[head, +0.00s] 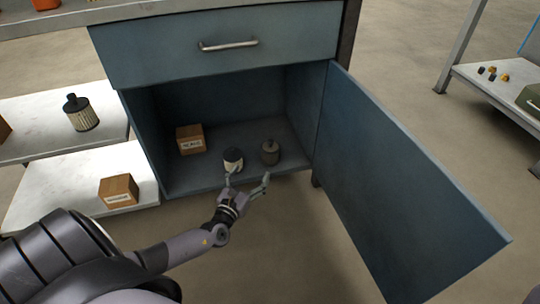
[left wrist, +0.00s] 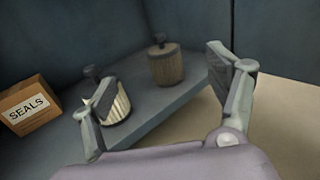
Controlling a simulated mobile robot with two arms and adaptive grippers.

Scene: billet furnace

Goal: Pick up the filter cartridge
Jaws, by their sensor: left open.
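A filter cartridge (head: 233,160) with pale pleated sides and a dark cap stands on the floor of the open cabinet; it also shows in the left wrist view (left wrist: 117,106), partly hidden by a finger. A brown-grey canister of similar shape (head: 270,152) stands to its right, and shows further back in the left wrist view (left wrist: 165,67). My left gripper (head: 248,178) is open and empty at the cabinet's front edge. One finger overlaps the pale cartridge in view; I cannot tell if it touches. The right gripper is not in view.
A box (head: 190,139), labelled SEALS in the left wrist view (left wrist: 29,105), sits left in the cabinet. The door (head: 400,190) stands open at right, the drawer (head: 220,45) above is shut. Another pale cartridge (head: 82,114) and a box (head: 119,191) are on left shelves.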

